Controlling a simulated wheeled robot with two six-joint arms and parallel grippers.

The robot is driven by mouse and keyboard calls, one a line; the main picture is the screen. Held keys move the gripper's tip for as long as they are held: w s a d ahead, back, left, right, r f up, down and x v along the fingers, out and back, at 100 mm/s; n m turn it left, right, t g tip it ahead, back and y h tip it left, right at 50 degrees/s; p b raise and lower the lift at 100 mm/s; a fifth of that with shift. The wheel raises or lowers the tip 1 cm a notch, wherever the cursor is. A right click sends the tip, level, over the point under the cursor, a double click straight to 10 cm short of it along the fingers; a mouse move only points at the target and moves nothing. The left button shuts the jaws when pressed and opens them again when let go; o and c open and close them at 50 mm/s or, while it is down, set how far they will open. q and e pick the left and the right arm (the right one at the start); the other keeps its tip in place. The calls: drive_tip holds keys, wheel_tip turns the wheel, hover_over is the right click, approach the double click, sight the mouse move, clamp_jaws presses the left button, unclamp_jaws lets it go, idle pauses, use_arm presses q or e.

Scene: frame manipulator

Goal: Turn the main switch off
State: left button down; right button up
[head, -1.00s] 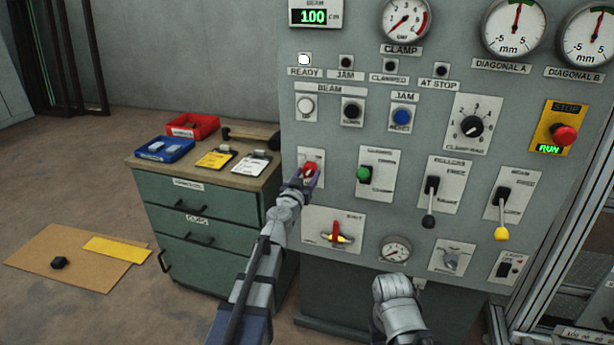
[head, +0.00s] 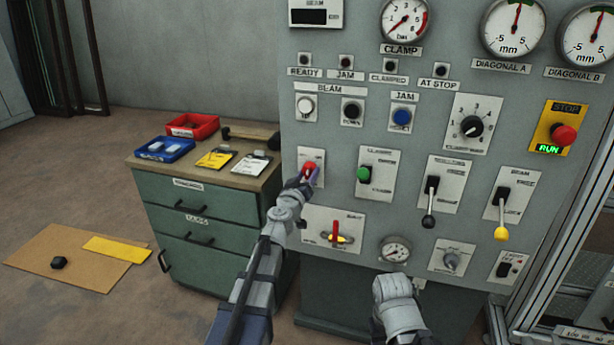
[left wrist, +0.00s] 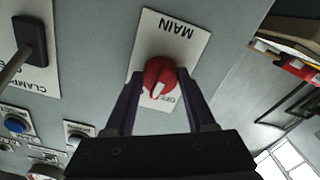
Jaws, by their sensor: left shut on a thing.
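The main switch is a red round knob (head: 309,168) on a white plate at the left of the panel. In the left wrist view the knob (left wrist: 158,72) sits on its plate (left wrist: 180,42) marked MAIN, which appears upside down. Its white pointer mark is at the side of the small label that seems to read OFF. My left gripper (head: 308,174) is shut on the knob, one finger on each side, as the left wrist view (left wrist: 160,88) shows. Part of my right arm shows at the bottom of the head view, but no right fingers are visible.
The beam display (head: 315,16) is dark and the ready lamp (head: 305,60) is unlit. A green knob (head: 364,174) is right of the main switch, and a red-yellow handle (head: 337,238) below it. A green drawer cabinet (head: 210,220) stands left of the panel.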

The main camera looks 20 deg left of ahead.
use_arm(q)
drive_tip(key=n, duration=0.3)
drive_tip(key=shift+n, duration=2)
drive_tip(key=shift+c, duration=1.2)
unclamp_jaws()
drive_tip(key=shift+s, duration=0.1)
drive_tip(key=s, duration=0.7)
drive_tip(key=shift+s, duration=0.3)
